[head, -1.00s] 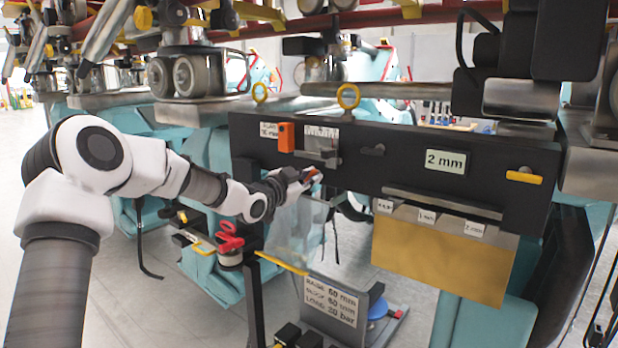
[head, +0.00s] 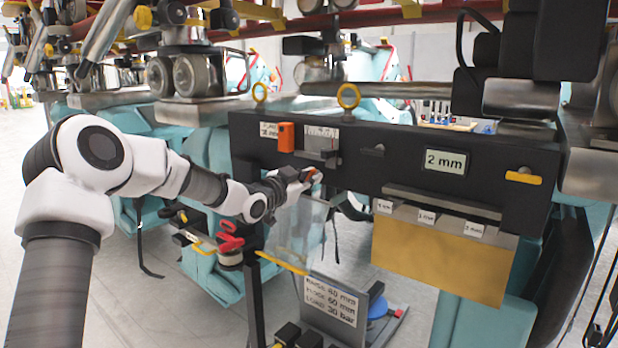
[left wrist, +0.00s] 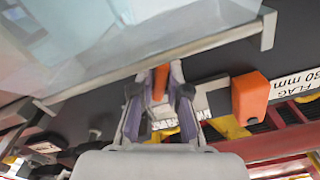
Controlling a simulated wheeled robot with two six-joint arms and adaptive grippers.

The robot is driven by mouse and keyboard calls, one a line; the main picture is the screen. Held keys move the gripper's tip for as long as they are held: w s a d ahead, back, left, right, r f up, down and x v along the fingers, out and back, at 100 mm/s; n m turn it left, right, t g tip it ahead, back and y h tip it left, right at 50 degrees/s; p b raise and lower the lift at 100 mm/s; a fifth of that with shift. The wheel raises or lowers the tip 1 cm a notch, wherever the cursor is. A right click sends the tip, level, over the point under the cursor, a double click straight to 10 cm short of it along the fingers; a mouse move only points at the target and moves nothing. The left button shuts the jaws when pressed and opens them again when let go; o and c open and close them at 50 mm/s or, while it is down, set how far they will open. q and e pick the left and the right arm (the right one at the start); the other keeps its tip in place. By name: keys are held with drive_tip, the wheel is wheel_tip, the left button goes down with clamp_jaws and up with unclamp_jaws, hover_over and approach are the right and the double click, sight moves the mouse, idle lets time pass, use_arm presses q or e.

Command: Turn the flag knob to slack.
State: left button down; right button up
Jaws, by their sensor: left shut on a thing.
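My left gripper (head: 308,177) reaches in from the left to the lower edge of the black panel (head: 400,160). It is shut on a small orange knob (head: 313,172), which I take for the flag knob. In the left wrist view the orange knob (left wrist: 160,82) sits between the two fingers (left wrist: 160,100). Most of the knob is hidden by the fingers, and I cannot read any slack mark. An orange block (head: 286,137) sits higher on the panel, beside a white label; in the left wrist view the label (left wrist: 296,88) reads FLAG 30 mm. My right gripper is not in view.
A clear sheet (head: 300,235) hangs just below my left gripper. A scale plate (head: 321,138) sits above it on the panel. A 2 mm display (head: 446,161), a yellow handle (head: 523,178) and a brass plate (head: 440,262) are to the right. A red clamp (head: 230,240) is at lower left.

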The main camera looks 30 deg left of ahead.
use_arm(q)
drive_tip(key=shift+a+r+n+p, duration=0.1)
drive_tip(key=shift+r+n+p, duration=0.35)
drive_tip(key=shift+n, duration=0.85)
idle(2.0)
drive_tip(key=c, duration=1.2)
unclamp_jaws()
drive_tip(key=shift+w+f, duration=0.2)
drive_tip(key=shift+f, duration=0.1)
drive_tip(key=s, duration=0.7)
drive_tip(key=shift+s+a, duration=0.2)
drive_tip(key=shift+s, duration=0.05)
drive_tip(key=shift+w+d, duration=0.1)
